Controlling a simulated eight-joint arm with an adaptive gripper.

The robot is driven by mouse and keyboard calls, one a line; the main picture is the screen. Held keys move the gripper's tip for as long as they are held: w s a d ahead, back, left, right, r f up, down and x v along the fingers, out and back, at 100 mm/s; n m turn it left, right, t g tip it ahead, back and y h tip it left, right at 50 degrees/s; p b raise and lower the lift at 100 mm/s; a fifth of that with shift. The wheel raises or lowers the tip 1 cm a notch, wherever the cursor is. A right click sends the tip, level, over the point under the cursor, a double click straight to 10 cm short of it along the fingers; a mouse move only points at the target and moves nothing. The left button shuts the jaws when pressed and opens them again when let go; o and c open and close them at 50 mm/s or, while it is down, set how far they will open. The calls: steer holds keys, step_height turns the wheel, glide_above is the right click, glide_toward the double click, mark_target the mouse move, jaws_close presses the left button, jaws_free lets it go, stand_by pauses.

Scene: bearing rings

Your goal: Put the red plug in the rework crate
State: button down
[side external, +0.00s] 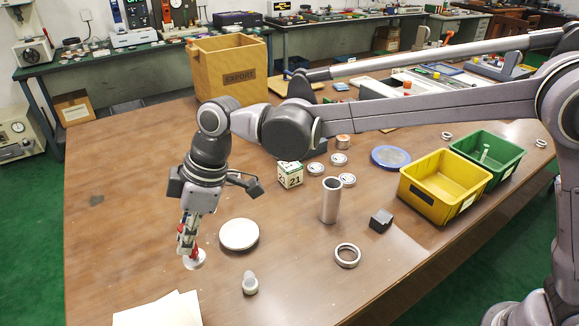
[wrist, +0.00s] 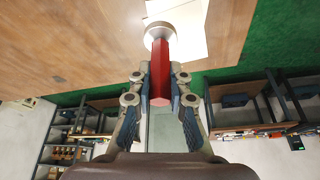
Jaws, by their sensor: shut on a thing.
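My gripper (side external: 189,238) points down over the left front of the table and is shut on the red plug (wrist: 160,78). The plug has a red shaft and a pale round flange (wrist: 160,33) at its far end. In the side view the flange (side external: 194,259) hangs below the fingers, seemingly above the tabletop. A yellow crate (side external: 427,203) and a green crate (side external: 498,178) stand side by side at the right of the table, far from my gripper. Neither label can be read, so I cannot tell which is the rework crate. The green one holds a pale rod.
A white disc (side external: 239,234) and a small grey-white part (side external: 250,283) lie close to my gripper. An upright metal tube (side external: 331,200), a ring (side external: 347,255), a black block (side external: 381,220) and a calendar cube (side external: 290,174) stand between it and the crates.

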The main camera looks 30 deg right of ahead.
step_height(320, 180, up, 2)
steer(key=shift+r, duration=0.2)
steer(key=w+d+m+t, duration=0.15)
steer(key=w+d, duration=0.25)
steer(key=d, duration=0.5)
steer(key=w+d+m, duration=0.3)
steer(key=w+d, duration=0.2)
steer(key=d, duration=0.4)
steer(key=d+m+t+h, duration=0.3)
steer(key=d+m, duration=0.5)
steer(key=d, duration=2.2)
steer(key=s+d+m+g+h, duration=0.15)
steer(key=s+d+m, duration=0.25)
steer(key=s+d, duration=0.5)
steer(key=s+d+m+h, duration=0.2)
steer(key=s+d+m, duration=0.3)
steer(key=d, duration=0.8)
steer(key=shift+n, duration=0.45)
steer(key=shift+s+d+f, duration=0.1)
steer(key=shift+s+f, duration=0.1)
steer(key=shift+f, duration=2.4)
steer(key=shift+s+d+f, duration=0.1)
steer(key=shift+s+f, duration=0.1)
steer(key=shift+f, duration=2.35)
steer(key=shift+s+d+f, duration=0.1)
steer(key=shift+s+f, duration=0.1)
steer(key=shift+f, duration=2.4)
steer(key=shift+f, duration=0.15)
